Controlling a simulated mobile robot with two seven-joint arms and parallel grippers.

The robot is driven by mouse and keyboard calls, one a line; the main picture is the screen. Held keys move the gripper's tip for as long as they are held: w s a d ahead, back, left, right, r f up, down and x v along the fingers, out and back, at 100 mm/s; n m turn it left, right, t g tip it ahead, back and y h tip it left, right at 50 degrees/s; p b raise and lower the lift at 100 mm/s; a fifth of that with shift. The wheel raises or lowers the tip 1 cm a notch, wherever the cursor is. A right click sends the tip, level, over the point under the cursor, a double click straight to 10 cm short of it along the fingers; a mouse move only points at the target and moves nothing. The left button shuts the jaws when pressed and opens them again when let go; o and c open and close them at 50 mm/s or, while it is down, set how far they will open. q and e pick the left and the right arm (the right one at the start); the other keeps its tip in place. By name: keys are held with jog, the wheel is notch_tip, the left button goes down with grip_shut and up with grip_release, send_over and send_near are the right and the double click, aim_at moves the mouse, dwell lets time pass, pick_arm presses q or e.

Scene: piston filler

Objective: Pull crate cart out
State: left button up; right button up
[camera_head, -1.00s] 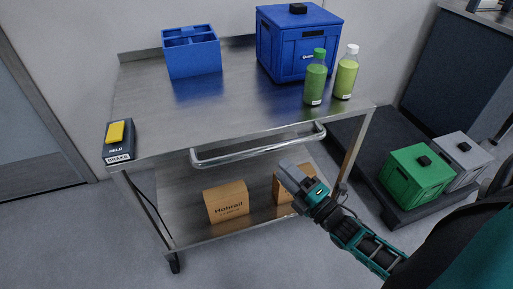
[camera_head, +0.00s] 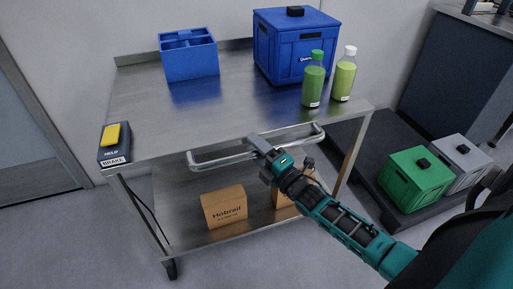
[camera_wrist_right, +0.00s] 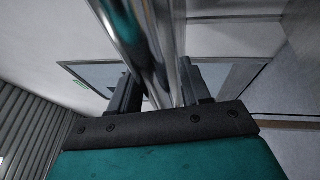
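The crate cart (camera_head: 215,120) is a steel two-shelf trolley against the wall, with a chrome push handle (camera_head: 222,159) along its front edge. My right gripper (camera_head: 258,142) is at the handle, right of its middle. In the right wrist view the handle bar (camera_wrist_right: 150,50) runs between the two fingers (camera_wrist_right: 163,92). The fingers look apart, with a narrow gap beside the bar; contact is hard to make out. A dark brake box (camera_head: 115,145) with a yellow top, labelled HELD and BRAKE, sits at the cart's front left corner. My left gripper is not in view.
On the cart top stand a blue caddy (camera_head: 188,58), a blue crate (camera_head: 296,48), a green-capped bottle (camera_head: 313,82) and a white-capped bottle (camera_head: 345,78). Cartons (camera_head: 224,207) sit below. A dark platform (camera_head: 410,212) bears green and grey crates at right. Floor in front is clear.

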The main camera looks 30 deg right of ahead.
grip_shut()
dwell(0.5)
